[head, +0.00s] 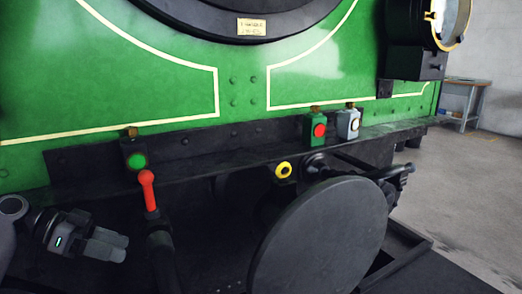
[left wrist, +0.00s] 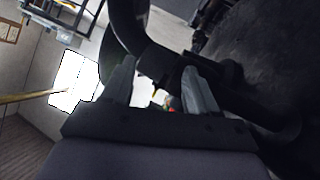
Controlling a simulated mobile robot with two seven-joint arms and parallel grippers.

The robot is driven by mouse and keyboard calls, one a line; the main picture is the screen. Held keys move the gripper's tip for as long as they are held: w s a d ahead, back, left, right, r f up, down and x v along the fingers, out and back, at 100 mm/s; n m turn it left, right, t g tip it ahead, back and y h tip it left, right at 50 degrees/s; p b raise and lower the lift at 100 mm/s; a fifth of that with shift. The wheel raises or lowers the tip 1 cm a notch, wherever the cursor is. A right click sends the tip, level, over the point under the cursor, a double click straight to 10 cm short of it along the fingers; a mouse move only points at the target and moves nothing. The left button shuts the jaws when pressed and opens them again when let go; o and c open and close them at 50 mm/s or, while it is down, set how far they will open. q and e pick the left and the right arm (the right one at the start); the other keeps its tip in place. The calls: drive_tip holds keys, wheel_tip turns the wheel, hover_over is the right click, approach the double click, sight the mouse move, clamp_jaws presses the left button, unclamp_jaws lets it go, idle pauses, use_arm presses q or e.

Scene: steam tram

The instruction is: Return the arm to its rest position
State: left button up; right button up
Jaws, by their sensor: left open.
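My left arm comes in at the lower left of the head view. Its grey gripper (head: 120,247) is open and nothing shows between its fingers. It is left of the dark pipe with the red handle (head: 149,190), below the dark lamp with the green lens (head: 135,155). In the left wrist view the two fingers (left wrist: 160,88) stand apart, with a dark curved pipe (left wrist: 130,35) beyond them. Whether they touch the pipe cannot be told. My right gripper does not show.
The green tram front (head: 120,80) fills the back. A large dark disc (head: 320,240) juts out at lower middle. A green lamp with red lens (head: 316,128) and a white lamp (head: 348,124) stand on the ledge. Open floor (head: 470,190) and a workbench (head: 466,84) are at right.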

use_arm(q)
drive_tip(key=s+d+f+n+g+y, duration=0.1)
drive_tip(key=s+d+f+n+y, duration=0.2)
drive_tip(key=s+f, duration=0.55)
drive_tip(key=s+d+f+g+y, duration=0.1)
drive_tip(key=s+d+f+y, duration=0.4)
drive_tip(key=f, duration=0.7)
drive_tip(key=s+d+r+n+t+y, duration=0.1)
drive_tip(key=s+n+t+y, duration=0.35)
drive_tip(key=s, duration=1.15)
drive_tip(key=w+d+f+n+t+h, duration=0.1)
drive_tip(key=w+d+f+t+h, duration=0.35)
drive_tip(key=w+f, duration=0.25)
wheel_tip(320, 180, up, 16)
drive_tip(key=a+y+p, duration=0.1)
drive_tip(key=p, duration=1.7)
drive_tip(key=shift+s, duration=0.15)
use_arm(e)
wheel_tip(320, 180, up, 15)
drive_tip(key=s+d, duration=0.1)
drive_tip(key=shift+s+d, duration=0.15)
